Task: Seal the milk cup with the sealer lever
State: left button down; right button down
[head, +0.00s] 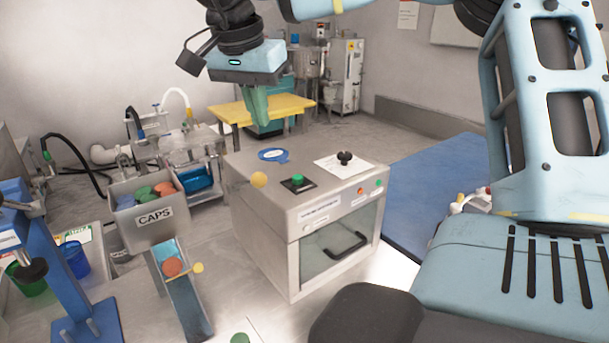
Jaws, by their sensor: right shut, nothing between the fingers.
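A blue stand (62,270) at the left edge looks like the sealer; it carries a black round pressing part (33,271). Its lever cannot be made out clearly, as the frame cuts the stand off. A blue cup (75,259) and a green cup (28,280) are behind it, partly hidden; I cannot tell which, if either, is the milk cup. My right gripper (260,124) points down at the top centre with its green fingers shut and empty. It is above and behind the metal machine, well apart from the stand. My left gripper is out of view.
A grey box labelled CAPS (154,214) holds several coloured caps. A sloped blue chute (188,300) with an orange cap (173,267) is below it. A metal machine (255,215) with a green button (297,179) stands centrally. A yellow table (290,103) is behind.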

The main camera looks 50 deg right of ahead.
aim_at(246, 183)
jog(key=k, duration=1.5)
